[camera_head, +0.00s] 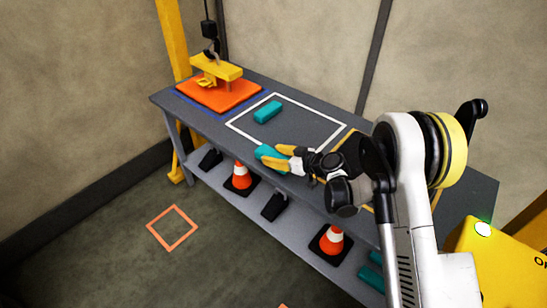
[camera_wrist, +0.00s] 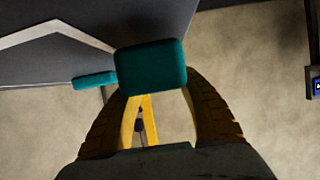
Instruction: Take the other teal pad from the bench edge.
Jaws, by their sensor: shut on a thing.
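A teal pad (camera_head: 265,153) is between the yellow fingers of my gripper (camera_head: 275,158) at the bench's front edge. The fingers are shut on it and hide part of it. In the wrist view, this pad (camera_wrist: 150,68) fills the space between the fingertips (camera_wrist: 157,88). I cannot tell whether it touches the bench. The other visible teal pad on the bench top (camera_head: 268,111) lies apart, inside the white outline, and also shows farther off in the wrist view (camera_wrist: 93,81). The grey bench (camera_head: 200,121) runs along the wall.
An orange plate (camera_head: 215,96) with a yellow fixture (camera_head: 222,70) under a hook (camera_head: 210,50) stands at the bench's left end. Traffic cones (camera_head: 241,177) and more teal pads (camera_head: 372,277) are on the lower shelf. An orange square (camera_head: 173,228) marks the clear floor.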

